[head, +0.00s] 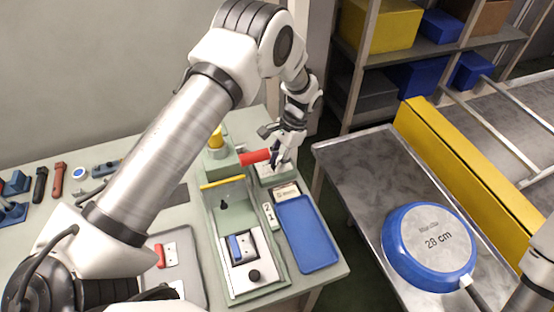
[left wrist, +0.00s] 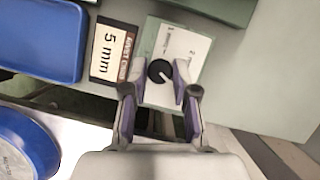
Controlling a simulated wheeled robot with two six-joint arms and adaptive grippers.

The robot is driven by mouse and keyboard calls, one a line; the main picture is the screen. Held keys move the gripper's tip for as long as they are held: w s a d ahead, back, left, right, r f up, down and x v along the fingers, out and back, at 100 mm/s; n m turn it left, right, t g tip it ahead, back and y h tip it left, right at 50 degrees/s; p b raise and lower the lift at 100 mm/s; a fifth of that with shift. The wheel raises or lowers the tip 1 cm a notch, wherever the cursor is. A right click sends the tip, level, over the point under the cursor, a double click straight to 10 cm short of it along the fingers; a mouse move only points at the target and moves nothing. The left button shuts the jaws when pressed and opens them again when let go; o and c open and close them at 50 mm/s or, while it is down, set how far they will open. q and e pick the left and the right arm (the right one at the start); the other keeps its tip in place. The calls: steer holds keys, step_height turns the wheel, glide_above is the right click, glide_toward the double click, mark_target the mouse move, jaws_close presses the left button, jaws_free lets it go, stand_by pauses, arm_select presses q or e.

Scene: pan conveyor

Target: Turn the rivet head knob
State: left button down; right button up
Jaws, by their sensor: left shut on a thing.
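The rivet head knob (left wrist: 160,71) is a black round dial with a white pointer line, on a pale label plate (left wrist: 178,52) with small print, in the left wrist view. My left gripper (left wrist: 160,68) has its two purple-padded fingers on either side of the knob, closed on it. In the head view my left gripper (head: 278,158) is down at the green control box (head: 280,178) at the bench's far right; the knob is hidden there. My right gripper is not in view.
A card reading "5 mm" (left wrist: 112,50) lies beside the plate. A red handle (head: 255,157) is close left of the gripper. A blue tray (head: 305,235) and a green press fixture (head: 225,185) are nearer. A blue pan marked "28 cm" (head: 430,245) lies upside down on the metal table.

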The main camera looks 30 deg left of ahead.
arm_select(q)
steer(key=c, duration=0.9)
jaws_free()
steer(key=shift+d+f, duration=0.1)
steer(key=shift+f, duration=0.15)
steer(key=shift+w, duration=0.1)
steer(key=shift+r, duration=0.3)
steer(key=v, duration=1.1)
steer(key=shift+w+d, duration=0.15)
steer(key=shift+w, duration=0.15)
steer(key=shift+r, duration=0.2)
